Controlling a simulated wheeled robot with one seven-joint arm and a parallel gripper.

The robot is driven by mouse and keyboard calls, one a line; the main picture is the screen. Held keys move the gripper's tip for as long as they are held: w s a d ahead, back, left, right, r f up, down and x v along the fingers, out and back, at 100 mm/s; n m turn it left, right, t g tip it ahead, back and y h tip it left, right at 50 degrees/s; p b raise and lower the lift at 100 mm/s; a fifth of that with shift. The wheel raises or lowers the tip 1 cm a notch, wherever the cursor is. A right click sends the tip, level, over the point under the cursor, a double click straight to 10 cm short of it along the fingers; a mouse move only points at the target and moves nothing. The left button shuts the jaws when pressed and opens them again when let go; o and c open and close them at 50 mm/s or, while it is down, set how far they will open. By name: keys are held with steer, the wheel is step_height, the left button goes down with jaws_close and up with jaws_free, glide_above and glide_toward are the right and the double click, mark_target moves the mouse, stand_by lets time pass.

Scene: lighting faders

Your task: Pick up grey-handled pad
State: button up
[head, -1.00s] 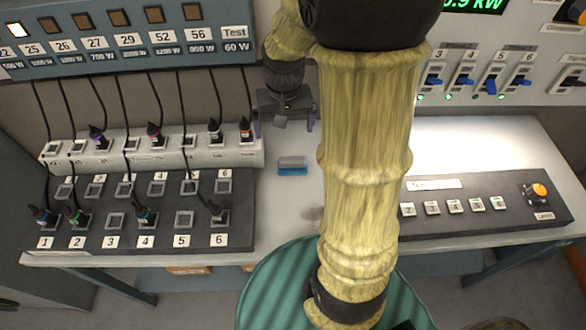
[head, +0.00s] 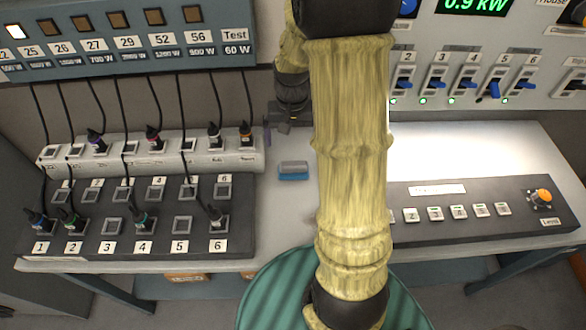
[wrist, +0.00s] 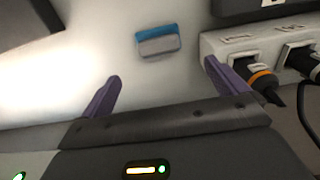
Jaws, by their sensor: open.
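The grey-handled pad (head: 293,170) lies on the white tabletop, with a grey upper part and a blue lower part. It also shows in the wrist view (wrist: 158,41), ahead of and between the two purple fingertips and apart from them. My gripper (wrist: 162,72) is open and empty, with its fingers spread wide. In the head view my gripper is partly hidden behind my arm, above and behind the pad; one purple finger shows near the strip of sockets.
A white socket strip (head: 200,158) with plugs and cables stands left of the pad, close to one finger in the wrist view. A dark numbered patch panel (head: 100,236) lies in front of it. A button panel (head: 460,225) lies at right. Bare table surrounds the pad.

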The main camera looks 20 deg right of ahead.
glide_above(293, 163)
step_height(293, 163, down, 6)
steer(key=shift+f, duration=0.1)
stand_by(0.3)
step_height(293, 163, down, 5)
steer(key=shift+f, duration=0.1)
steer(key=shift+s, duration=0.1)
stand_by(0.6)
steer(key=c, duration=1.1)
